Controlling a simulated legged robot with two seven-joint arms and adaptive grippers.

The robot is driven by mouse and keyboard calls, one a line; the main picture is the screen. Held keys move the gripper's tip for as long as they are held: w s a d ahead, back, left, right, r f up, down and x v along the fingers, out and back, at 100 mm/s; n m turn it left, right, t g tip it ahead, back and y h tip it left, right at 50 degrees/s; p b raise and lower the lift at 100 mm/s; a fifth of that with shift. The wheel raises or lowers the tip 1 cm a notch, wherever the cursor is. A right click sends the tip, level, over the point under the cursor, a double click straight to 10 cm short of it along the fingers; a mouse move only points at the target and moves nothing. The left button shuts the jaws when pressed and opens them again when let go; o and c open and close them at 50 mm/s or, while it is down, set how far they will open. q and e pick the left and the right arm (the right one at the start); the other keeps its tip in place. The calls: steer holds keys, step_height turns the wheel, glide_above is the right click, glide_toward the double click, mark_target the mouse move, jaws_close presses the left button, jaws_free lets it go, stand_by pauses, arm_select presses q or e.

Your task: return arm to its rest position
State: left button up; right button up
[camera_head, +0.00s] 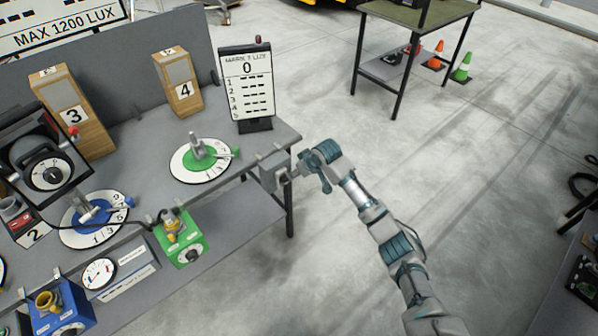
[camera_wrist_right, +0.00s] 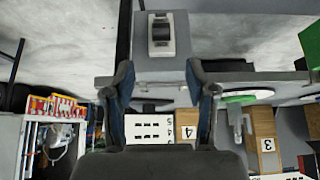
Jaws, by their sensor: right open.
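My right arm comes in from the lower right of the head view. Its gripper (camera_head: 298,173) is at the right end of the grey workbench (camera_head: 135,195), close to a grey box (camera_head: 270,175) fixed to the bench edge. In the right wrist view, the two fingers of the gripper (camera_wrist_right: 160,78) stand apart, with nothing held between them. The grey box (camera_wrist_right: 162,68) with a black and white switch (camera_wrist_right: 161,35) lies ahead of the fingers. I cannot tell whether a finger touches the box. My left gripper is not in view.
On the bench stand a lux board (camera_head: 247,85), a green dial (camera_head: 200,160), a blue dial (camera_head: 95,218), a green box (camera_head: 182,240) and wooden blocks marked 3 (camera_head: 75,115) and 4 (camera_head: 180,85). The floor (camera_head: 480,190) right of the arm is clear. Another table (camera_head: 420,14) stands behind.

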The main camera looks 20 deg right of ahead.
stand_by(0.3)
steer(key=s+a+f+g+p, duration=0.1)
steer(key=s+f, duration=0.5)
steer(key=f, duration=0.3)
steer(key=s+a+f+m+p, duration=0.1)
steer(key=s+f, duration=0.5)
steer(key=f, duration=0.4)
steer(key=s+a+f+g+p, duration=0.1)
steer(key=s+f, duration=0.5)
steer(key=f, duration=0.3)
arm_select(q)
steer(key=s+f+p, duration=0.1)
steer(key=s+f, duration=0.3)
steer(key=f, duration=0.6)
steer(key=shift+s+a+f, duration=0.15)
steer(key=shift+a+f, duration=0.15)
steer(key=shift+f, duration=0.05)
arm_select(e)
steer(key=s+f, duration=0.5)
steer(key=s, duration=0.6)
steer(key=s+f+g+h, duration=0.1)
steer(key=s+f, duration=0.4)
steer(key=s, duration=0.6)
steer(key=s+f+g+h, duration=0.1)
steer(key=s+f, duration=0.4)
steer(key=s, duration=0.6)
steer(key=shift+s+f+m, duration=0.2)
steer(key=shift+s+m, duration=0.15)
steer(key=shift+m, duration=0.05)
steer(key=shift+g, duration=0.3)
